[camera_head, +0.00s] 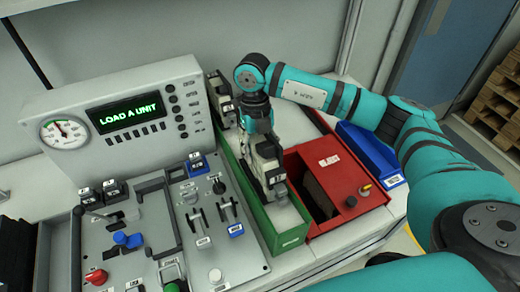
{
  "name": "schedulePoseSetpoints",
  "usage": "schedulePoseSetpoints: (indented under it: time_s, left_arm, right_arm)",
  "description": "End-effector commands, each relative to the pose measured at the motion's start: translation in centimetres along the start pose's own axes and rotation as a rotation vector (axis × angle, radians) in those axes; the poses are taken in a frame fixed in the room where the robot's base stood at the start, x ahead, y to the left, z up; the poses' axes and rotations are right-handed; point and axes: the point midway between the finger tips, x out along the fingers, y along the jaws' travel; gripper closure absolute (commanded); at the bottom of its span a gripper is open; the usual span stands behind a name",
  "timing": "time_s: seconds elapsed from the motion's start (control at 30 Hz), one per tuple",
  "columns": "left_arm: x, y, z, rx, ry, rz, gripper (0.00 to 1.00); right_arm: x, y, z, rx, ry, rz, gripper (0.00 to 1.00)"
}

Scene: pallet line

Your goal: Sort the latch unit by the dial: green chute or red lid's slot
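The dial (64,132) is a round white gauge on the tester's grey panel; its reading is too small to tell. The screen (125,112) says "LOAD A UNIT". The green chute (282,226) is a long narrow green bin right of the tester. The red lid (345,185) has a dark slot (318,197), with something brown visible inside. My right gripper (272,185) points down over the green chute, left of the slot. Its fingers blend with grey and beige parts, so I cannot tell whether it holds a latch unit. My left gripper is out of view.
A grey and beige part (220,98) sits at the chute's far end. A blue bin (370,150) stands right of the red box. The tester deck (216,245) carries levers, clamps and a red knob (170,271). Wooden pallets (497,105) stand at the far right.

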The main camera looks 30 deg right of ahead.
Motion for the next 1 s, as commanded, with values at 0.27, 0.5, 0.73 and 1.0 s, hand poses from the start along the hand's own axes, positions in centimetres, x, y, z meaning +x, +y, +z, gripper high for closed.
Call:
schedulePoseSetpoints:
  time_s: [0.27,0.5,0.73,1.0]
  left_arm:
    - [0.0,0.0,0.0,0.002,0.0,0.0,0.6]
    - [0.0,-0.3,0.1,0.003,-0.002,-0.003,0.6]
    - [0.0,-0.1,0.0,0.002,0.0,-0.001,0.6]
    - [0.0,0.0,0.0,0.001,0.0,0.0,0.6]
  right_arm:
    - [-0.1,0.0,0.0,0.0,-0.001,0.0,0.25]
    - [-0.1,0.0,0.0,0.0,0.0,0.0,0.25]
    - [-3.2,0.0,0.1,0.0,-0.004,0.001,0.25]
    - [-8.9,0.1,0.1,-0.001,-0.004,0.0,0.25]
